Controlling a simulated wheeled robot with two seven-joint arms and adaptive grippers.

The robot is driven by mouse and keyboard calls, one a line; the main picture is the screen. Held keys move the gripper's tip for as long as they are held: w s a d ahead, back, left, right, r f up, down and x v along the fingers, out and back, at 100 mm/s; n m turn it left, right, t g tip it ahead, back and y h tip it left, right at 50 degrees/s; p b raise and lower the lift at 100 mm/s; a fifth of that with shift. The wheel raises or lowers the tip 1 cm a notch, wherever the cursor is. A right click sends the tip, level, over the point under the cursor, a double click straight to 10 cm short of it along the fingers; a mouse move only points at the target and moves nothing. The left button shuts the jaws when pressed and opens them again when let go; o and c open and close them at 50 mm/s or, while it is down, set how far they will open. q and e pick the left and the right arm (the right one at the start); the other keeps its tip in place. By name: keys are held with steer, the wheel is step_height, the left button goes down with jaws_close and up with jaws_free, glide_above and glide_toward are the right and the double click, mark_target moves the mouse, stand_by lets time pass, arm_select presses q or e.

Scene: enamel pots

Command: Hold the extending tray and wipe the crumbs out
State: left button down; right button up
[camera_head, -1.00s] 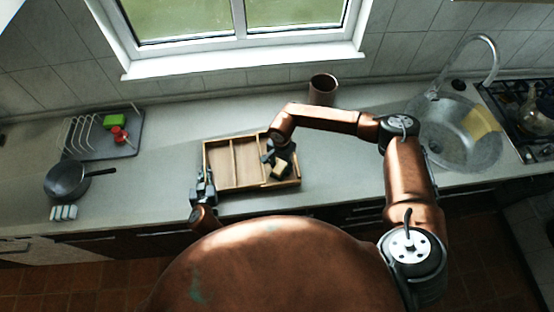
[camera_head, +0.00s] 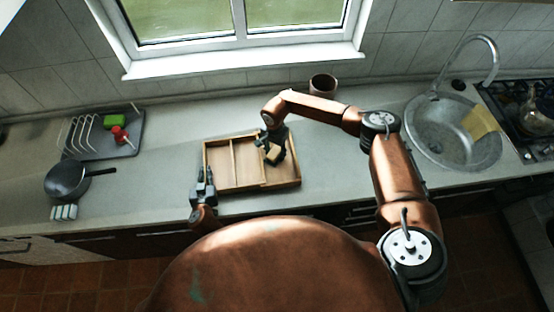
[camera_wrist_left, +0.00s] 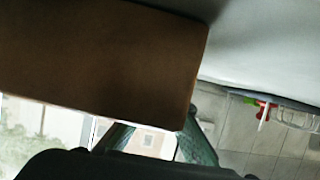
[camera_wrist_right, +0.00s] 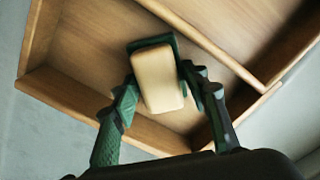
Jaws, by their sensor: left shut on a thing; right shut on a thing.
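The wooden extending tray (camera_head: 232,186) lies on the counter in the head view, with dividers and a wider section at right. My left gripper (camera_head: 207,177) is shut on the tray's front left corner. In the left wrist view a brown wooden panel of the tray (camera_wrist_left: 100,60) fills the upper left; the fingertips are mostly hidden. My right gripper (camera_head: 273,149) is over the tray's right section, shut on a pale sponge (camera_wrist_right: 158,80) with a dark green part behind it. I cannot tell whether the sponge touches the tray floor. No crumbs can be made out.
A brown pot (camera_head: 322,86) stands behind the tray near the window. A dark pan (camera_head: 67,180), a striped item (camera_head: 63,212) and a dish rack (camera_head: 92,135) are at left. The sink (camera_head: 455,140) is at right. The counter between tray and sink is clear.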

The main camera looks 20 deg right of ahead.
mark_target(278, 171)
steer(key=shift+w+d, duration=0.15)
steer(key=shift+w, duration=0.95)
steer(key=shift+w+d, duration=0.1)
steer(key=shift+w, duration=1)
steer(key=shift+s+a+f, duration=0.1)
steer(key=shift+s+a, duration=0.05)
steer(key=shift+s, duration=1.45)
steer(key=shift+s+a+f, duration=0.1)
steer(key=shift+s, duration=1.5)
steer(key=shift+s+a+r, duration=0.1)
steer(key=shift+s, duration=1.15)
steer(key=shift+s+a+r, duration=0.1)
steer(key=shift+s, duration=1.15)
step_height(278, 171, up, 13)
steer(key=shift+w, duration=0.1)
